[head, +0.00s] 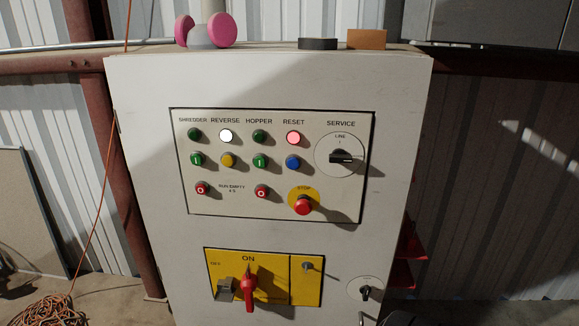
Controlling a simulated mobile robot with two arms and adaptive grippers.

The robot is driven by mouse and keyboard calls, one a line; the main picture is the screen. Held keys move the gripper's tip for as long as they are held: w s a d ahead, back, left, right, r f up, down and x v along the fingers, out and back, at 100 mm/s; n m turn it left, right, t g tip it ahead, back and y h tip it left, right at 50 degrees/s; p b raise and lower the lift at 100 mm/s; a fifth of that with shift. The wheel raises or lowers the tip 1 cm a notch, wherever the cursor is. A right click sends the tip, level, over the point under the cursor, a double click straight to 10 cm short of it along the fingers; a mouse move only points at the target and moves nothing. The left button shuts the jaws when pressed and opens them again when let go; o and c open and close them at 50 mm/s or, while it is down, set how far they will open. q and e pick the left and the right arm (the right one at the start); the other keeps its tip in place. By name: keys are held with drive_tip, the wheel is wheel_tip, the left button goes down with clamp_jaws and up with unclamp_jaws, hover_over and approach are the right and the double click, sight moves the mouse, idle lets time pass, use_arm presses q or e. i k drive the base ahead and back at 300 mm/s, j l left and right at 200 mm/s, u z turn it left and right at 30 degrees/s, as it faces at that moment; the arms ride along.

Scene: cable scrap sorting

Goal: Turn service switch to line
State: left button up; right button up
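The service switch (341,157) is a black rotary knob on a round pale plate (326,168), at the right of the control panel in the head view. "LINE" with a small mark is printed at the top of the plate, and "SERVICE" stands above it. The knob's handle lies roughly level and points right, away from the LINE mark. Its shadow falls to the right. Neither my left nor my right gripper shows in this view, and nothing touches the switch.
The panel (240,205) has several buttons and a red stop button (303,205). The reverse lamp (226,136) glows white and the reset lamp (293,138) pink. Below are a red rotary handle (249,284) on yellow and another black knob (366,293). Space before the panel is clear.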

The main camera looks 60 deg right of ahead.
sight(338, 156)
drive_tip(key=z, duration=1.55)
